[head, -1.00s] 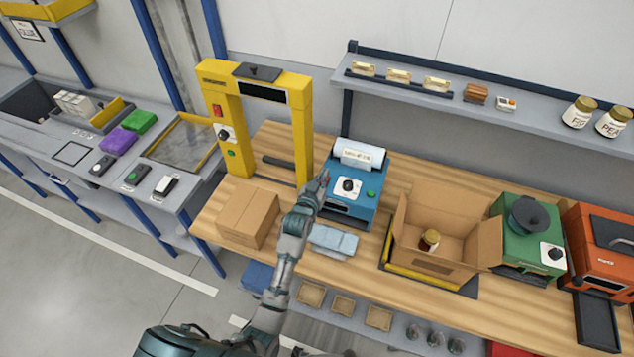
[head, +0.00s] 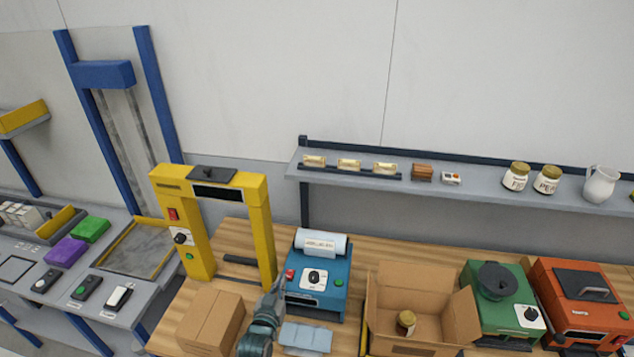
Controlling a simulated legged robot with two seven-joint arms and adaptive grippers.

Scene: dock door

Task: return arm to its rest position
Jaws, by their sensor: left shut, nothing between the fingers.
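My left gripper (head: 275,296) shows at the bottom centre of the head view, shut and empty. It is in front of the left side of the blue machine (head: 318,291), which has a white roll on top, a dial, and a red and a green button. I cannot tell whether the fingertips touch the machine. Only the end of my left arm shows; the rest is below the picture. My right gripper is not in view.
An open box (head: 418,292) holding a jar (head: 405,322), a green machine (head: 499,318) and an orange machine (head: 580,310) stand further right.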

